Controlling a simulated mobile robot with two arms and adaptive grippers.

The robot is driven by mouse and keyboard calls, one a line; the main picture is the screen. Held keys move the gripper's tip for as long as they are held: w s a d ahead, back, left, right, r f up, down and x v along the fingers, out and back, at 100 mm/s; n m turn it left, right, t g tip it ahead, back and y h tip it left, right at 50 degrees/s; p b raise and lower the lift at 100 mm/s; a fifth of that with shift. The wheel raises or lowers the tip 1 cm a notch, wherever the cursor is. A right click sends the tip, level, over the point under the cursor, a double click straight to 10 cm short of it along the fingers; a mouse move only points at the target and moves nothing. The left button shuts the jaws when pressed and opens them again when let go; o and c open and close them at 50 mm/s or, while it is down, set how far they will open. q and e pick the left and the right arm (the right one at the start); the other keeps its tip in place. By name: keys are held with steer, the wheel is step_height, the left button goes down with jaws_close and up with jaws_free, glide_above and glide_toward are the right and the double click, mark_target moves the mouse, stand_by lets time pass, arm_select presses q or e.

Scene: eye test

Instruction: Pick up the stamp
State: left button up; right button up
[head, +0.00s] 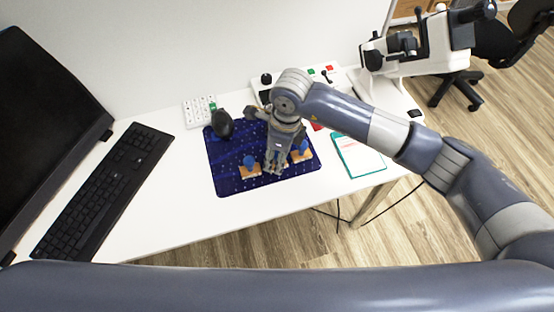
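Two stamp-like pieces with blue knobs on tan bases rest on a dark blue patterned mat (228,182). The left stamp (250,172) is in plain view near the mat's front edge. The right stamp (304,155) is partly covered by my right gripper (273,168). This gripper comes in from the right, points down over the mat, and its fingertips are between the two stamps. The fingers are small and close together, so I cannot tell whether they are open or shut, or whether they hold anything. My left gripper is out of view.
A keyboard (105,190) and monitor (40,125) are at left, a teal-edged clipboard (358,156) at right. The white desk (180,205) is clear between keyboard and mat.

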mark_target(277, 155)
jaws_close()
steer(key=shift+r, duration=0.1)
steer(key=shift+r, duration=0.25)
steer(key=r, duration=0.1)
steer(key=r+b, duration=0.1)
steer(key=shift+s+d+r, duration=0.15)
steer(key=shift+s+r, duration=0.2)
steer(key=shift+s, duration=0.05)
steer(key=s+d+r+b, duration=0.1)
steer(key=s+d+b, duration=0.2)
steer(key=s, duration=1.1)
steer(key=shift+s+d+r, duration=0.3)
steer(key=shift+s+d, duration=0.05)
steer(key=shift+d, duration=0.1)
steer(key=c, duration=0.6)
jaws_free()
steer(key=o, duration=0.3)
steer(key=shift+c, duration=1.1)
